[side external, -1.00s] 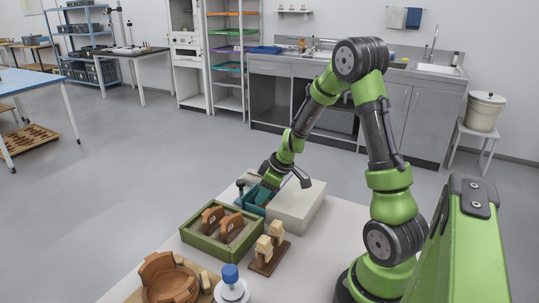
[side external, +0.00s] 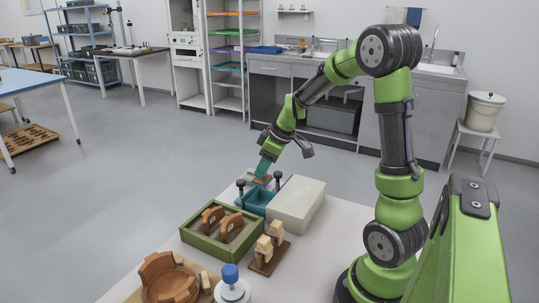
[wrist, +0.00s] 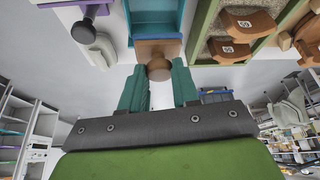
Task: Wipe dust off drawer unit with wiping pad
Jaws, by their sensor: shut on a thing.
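A brown block with a round knob, apparently the wiping pad (wrist: 158,48), is at my gripper (wrist: 159,78). My teal fingers are shut on its knob. In the side view the brown piece (side external: 262,179) shows under my gripper (side external: 265,166), above the far end of a teal open tray (side external: 257,202). A plain white box (side external: 298,204), which may be the drawer unit, stands right beside the tray. I cannot make out dust on it. The teal tray also shows in the wrist view (wrist: 155,17), just beyond the block.
Dark-knobbed pieces (side external: 240,184) stand near the tray. A green-rimmed box (side external: 205,243) with brown sherds is in front. A wooden stand (side external: 268,256), a round brown vessel (side external: 169,279) and a blue-capped bottle (side external: 231,285) are nearer. Floor beyond the table is clear.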

